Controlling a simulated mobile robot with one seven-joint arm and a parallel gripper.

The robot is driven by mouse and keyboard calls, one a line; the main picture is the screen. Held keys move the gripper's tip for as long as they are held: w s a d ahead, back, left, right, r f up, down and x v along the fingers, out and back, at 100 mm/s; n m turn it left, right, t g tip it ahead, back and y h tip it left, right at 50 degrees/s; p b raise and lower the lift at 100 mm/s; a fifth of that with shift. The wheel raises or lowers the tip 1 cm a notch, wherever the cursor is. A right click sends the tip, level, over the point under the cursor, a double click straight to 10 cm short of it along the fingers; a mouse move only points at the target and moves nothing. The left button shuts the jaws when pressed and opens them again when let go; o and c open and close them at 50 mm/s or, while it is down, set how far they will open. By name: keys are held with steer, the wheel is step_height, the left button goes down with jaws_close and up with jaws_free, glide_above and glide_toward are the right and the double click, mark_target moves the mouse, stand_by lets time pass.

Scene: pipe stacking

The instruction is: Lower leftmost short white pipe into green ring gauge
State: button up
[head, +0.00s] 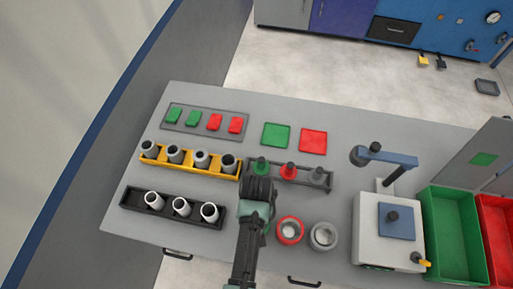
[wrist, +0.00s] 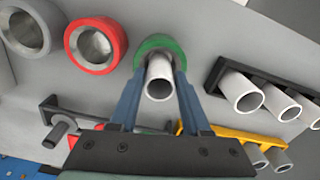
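My gripper (wrist: 160,72) has its two blue fingers closed on the sides of a short white pipe (wrist: 158,88). The pipe's open near end faces the wrist camera. The green ring gauge (wrist: 152,42) lies just beyond the pipe, and the pipe's far end overlaps the ring's opening in the wrist view. I cannot tell whether that end is above the ring or inside it. In the head view my gripper (head: 257,190) is over the table, and it hides the held pipe and the green ring.
A red ring (head: 290,230) and a grey ring (head: 323,236) lie right of my gripper. A black rack (head: 172,211) with white pipes and a yellow rack (head: 190,164) with several pipes stand left. A plug stand (head: 300,182) is just behind. A measuring machine (head: 388,225) stands farther right.

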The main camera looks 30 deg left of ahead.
steer(key=o, duration=0.4)
step_height(320, 180, up, 13)
steer(key=b, duration=0.1)
stand_by(0.4)
stand_by(0.5)
steer(key=w+d+r+m+t+y, duration=0.1)
steer(key=w+r+m+t+y, duration=0.1)
steer(key=w+r+t, duration=1.2)
steer(key=w+d+r+b, duration=0.1)
steer(key=w+r, duration=0.2)
steer(key=r, duration=0.6)
steer(key=w+d+r, duration=0.1)
steer(key=w+r, duration=0.2)
steer(key=r, duration=0.5)
steer(key=s+d+r+m+t, duration=0.1)
steer(key=s+r+t, duration=0.3)
steer(key=r, duration=0.6)
steer(key=s+d+r+m+t+h, duration=0.1)
steer(key=s+d+r+t, duration=0.3)
steer(key=r, duration=0.6)
steer(key=s+d+r+m+t+h+b, duration=0.1)
steer(key=s+d+r+t, duration=0.2)
steer(key=r, duration=0.7)
steer(key=s+t, duration=0.2)
steer(key=s, duration=0.1)
steer(key=shift+s+r, duration=0.15)
steer(key=shift+r, duration=0.1)
